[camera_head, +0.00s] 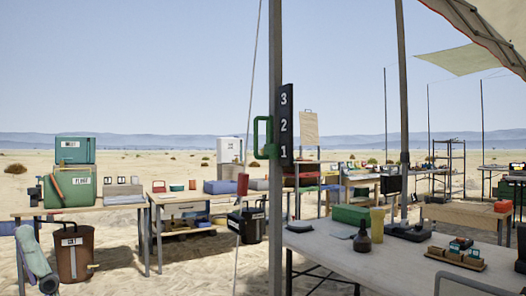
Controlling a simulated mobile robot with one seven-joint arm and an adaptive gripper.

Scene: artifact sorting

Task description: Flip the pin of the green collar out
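A green collar (268,152) sits on the grey upright pole (276,220) near the middle of the head view. A green C-shaped handle (256,132) stands out to the left of the pole at the collar. I cannot tell the pin apart from the rest of the green part at this size. A dark board (286,125) marked 3, 2, 1 from top to bottom is beside the pole, to the right of the collar. My gripper is not in view.
A rope with a red piece (242,185) runs just left of the pole. A table (325,250) with a dark bottle (362,237) and a tray of small items (456,262) stands at the right. Benches with green boxes (70,188) stand at the left. Sand shows between them.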

